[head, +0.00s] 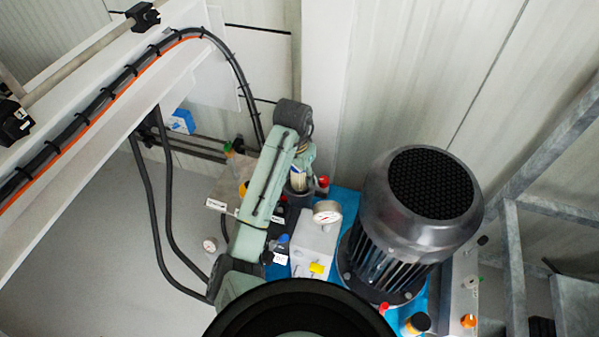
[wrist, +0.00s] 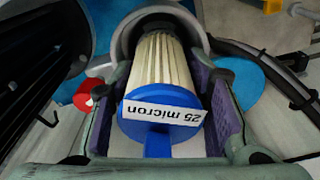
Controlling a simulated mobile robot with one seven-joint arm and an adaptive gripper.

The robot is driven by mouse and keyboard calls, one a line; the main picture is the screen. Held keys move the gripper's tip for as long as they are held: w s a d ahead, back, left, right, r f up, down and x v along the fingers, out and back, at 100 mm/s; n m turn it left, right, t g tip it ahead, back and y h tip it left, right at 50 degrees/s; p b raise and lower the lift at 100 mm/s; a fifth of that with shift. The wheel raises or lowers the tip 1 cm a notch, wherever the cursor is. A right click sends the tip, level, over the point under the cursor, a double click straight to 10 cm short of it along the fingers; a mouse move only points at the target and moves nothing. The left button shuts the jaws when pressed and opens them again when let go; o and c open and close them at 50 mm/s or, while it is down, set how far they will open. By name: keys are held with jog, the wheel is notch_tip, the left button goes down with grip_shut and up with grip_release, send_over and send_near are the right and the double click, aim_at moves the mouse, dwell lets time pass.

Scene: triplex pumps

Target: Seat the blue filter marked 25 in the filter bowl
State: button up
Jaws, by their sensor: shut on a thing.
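The blue filter marked 25 (wrist: 158,142) is between my gripper's fingers in the wrist view. It has a blue end cap, a white "25 micron" label and a cream pleated body. My gripper (wrist: 163,75) is shut on it, with a purple pad along each side. The filter's far end is inside the mouth of the grey filter bowl (wrist: 122,38); its depth inside is hidden. In the head view, the filter (head: 298,178) shows as a small pale piece under my gripper (head: 303,160), above the dark grey bowl (head: 298,198).
A large dark motor (head: 425,215) stands right of the bowl on a blue base. A pressure gauge (head: 327,211) and a red cap (head: 323,183) are close beside the bowl. A white block (head: 314,245) is in front. A dark hose (wrist: 275,70) runs right in the wrist view.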

jog(key=shift+s+f, duration=0.1)
jog(key=shift+f, duration=0.35)
dwell(1.1)
jog(key=shift+d+p, duration=0.2)
jog(key=shift+p, duration=0.7)
dwell(0.9)
